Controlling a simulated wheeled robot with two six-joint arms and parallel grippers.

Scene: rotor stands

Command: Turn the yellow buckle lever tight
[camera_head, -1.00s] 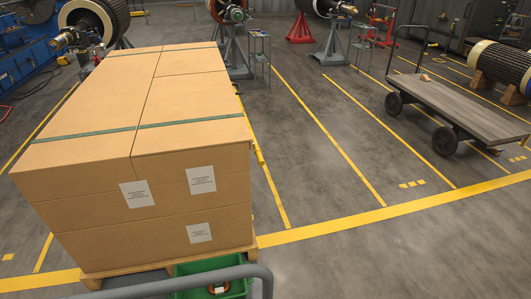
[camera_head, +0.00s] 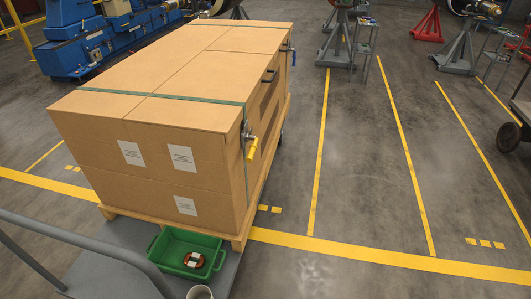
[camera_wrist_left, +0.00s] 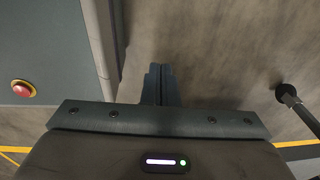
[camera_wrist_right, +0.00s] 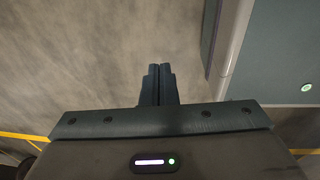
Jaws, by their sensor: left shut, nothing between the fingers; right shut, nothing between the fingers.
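The yellow buckle lever (camera_head: 252,150) hangs on the right side of the stack of cartons (camera_head: 150,118), on a metal buckle. A green strap (camera_head: 150,93) runs across the top of the cartons and down that side at the buckle. A second buckle (camera_head: 286,47) shows small farther back on the same side. My left gripper (camera_wrist_left: 160,70) is shut and empty over bare floor. My right gripper (camera_wrist_right: 158,70) is shut and empty, also over bare floor. Neither gripper shows in the head view, so both are away from the lever.
The cartons stand on a wooden pallet (camera_head: 236,240) on a grey cart with a rail (camera_head: 70,260). A green bin (camera_head: 210,244) and a cup (camera_head: 199,292) sit at its near end. Blue machinery (camera_head: 95,45) stands behind left.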

